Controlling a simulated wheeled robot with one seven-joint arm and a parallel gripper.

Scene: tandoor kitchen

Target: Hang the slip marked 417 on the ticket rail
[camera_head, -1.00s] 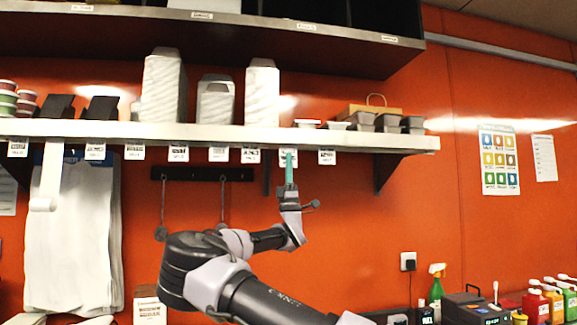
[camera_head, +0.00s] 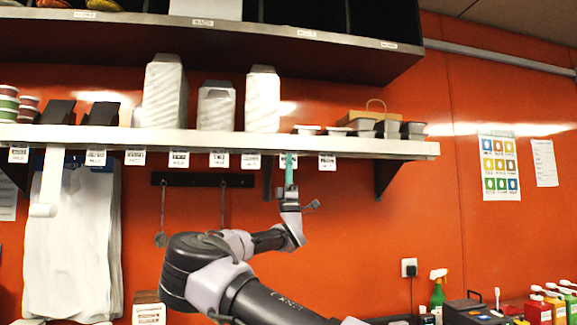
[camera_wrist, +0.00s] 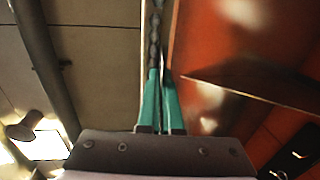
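My gripper (camera_head: 289,156) points up, with teal fingertips at the front edge of the long metal shelf. A row of white slips or labels hangs along that edge, which may be the ticket rail (camera_head: 360,146). One white slip (camera_head: 283,163) shows behind or at the fingertips. Its number is too small to read, and I cannot tell whether it is held. In the wrist view, the two teal fingers (camera_wrist: 161,78) stand close together with a narrow gap. Whether a thin slip lies edge-on between them cannot be told. No number 417 is readable anywhere.
The shelf carries white container stacks (camera_head: 263,100) and small tubs (camera_head: 388,130). A bracket (camera_head: 388,175) is right of my gripper. A black bar (camera_head: 203,179) with hanging utensils is below left. Sauce bottles (camera_head: 555,303) stand low right.

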